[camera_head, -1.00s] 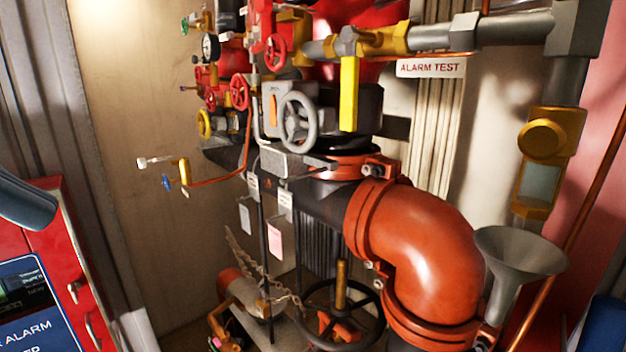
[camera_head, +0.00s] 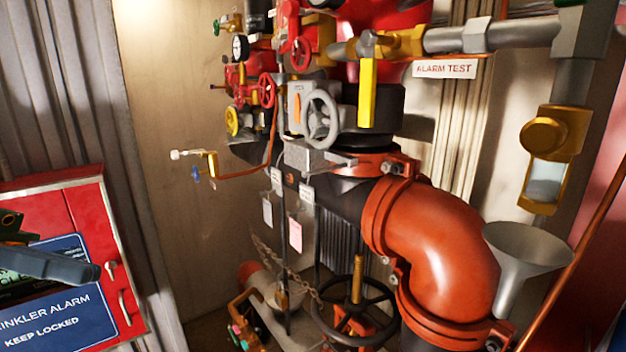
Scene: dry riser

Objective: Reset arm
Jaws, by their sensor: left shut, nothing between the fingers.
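My left gripper (camera_head: 88,271) comes in from the left edge. It is a dark grey shape, shut and empty, in front of the red sprinkler alarm cabinet's blue sign (camera_head: 50,305) in the picture. I cannot tell how far it is from the cabinet. The wrist behind it is cut off by the picture edge. My right gripper is not in view. A dark blue shape at the lower right corner is too cut off to identify.
The red cabinet (camera_head: 88,212) stands at the left. The riser's large orange elbow pipe (camera_head: 440,240), black handwheel (camera_head: 352,308), grey handwheel (camera_head: 320,117) and grey funnel (camera_head: 527,250) fill the middle and right. A bare wall (camera_head: 165,120) shows between cabinet and riser.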

